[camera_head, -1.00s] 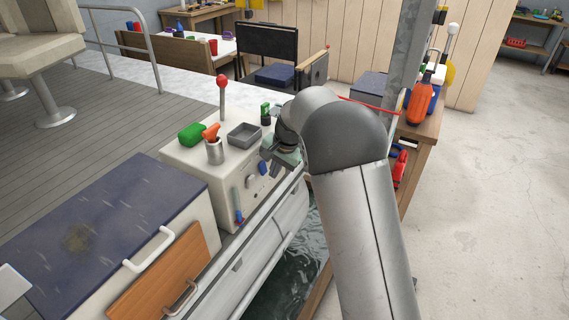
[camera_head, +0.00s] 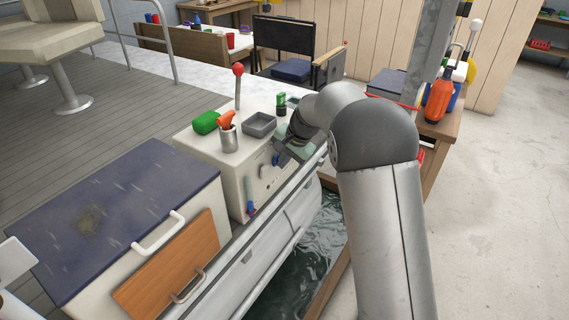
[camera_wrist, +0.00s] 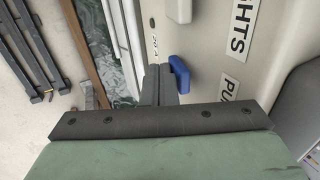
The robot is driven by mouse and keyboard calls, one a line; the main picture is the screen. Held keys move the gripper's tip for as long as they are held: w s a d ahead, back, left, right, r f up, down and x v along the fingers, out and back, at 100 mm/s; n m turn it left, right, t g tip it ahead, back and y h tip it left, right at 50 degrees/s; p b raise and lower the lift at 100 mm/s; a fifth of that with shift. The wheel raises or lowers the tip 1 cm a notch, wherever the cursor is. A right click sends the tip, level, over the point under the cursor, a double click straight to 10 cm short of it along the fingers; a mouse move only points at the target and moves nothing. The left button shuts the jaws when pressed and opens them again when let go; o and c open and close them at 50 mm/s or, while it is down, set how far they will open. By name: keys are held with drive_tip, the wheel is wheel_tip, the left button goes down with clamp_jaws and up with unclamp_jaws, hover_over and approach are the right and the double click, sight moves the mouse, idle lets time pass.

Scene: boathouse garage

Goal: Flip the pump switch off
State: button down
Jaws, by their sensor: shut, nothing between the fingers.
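A blue switch lever (camera_wrist: 180,74) sticks out from the pale console panel (camera_wrist: 205,50) in the wrist view, beside a cut-off label reading "PU" (camera_wrist: 231,89). It also shows small in the head view (camera_head: 276,159), on the front face of the console (camera_head: 232,168). My gripper (camera_wrist: 159,82) is shut and empty. Its dark fingertips are immediately left of the blue lever in the wrist view; I cannot tell whether they touch it. In the head view my gripper (camera_head: 285,156) is at the panel's upper right, partly covered by my wrist.
Another label ending in "HTS" (camera_wrist: 241,25) is on the panel. A red-knobbed lever (camera_head: 238,72), a grey tray (camera_head: 260,125) and a cup with an orange-handled item (camera_head: 228,138) stand on the console. Water (camera_head: 318,238) lies below the hull. A wooden bench (camera_head: 440,130) is at right.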

drive_tip(key=shift+r, duration=0.15)
drive_tip(key=shift+r+p, duration=0.6)
drive_tip(key=shift+r, duration=0.2)
drive_tip(key=shift+d, duration=0.1)
drive_tip(key=s+d+f+b+v, duration=0.1)
drive_tip(key=d+v, duration=0.1)
drive_tip(key=v, duration=1)
drive_tip(key=shift+s, duration=0.2)
drive_tip(key=shift+d, duration=0.1)
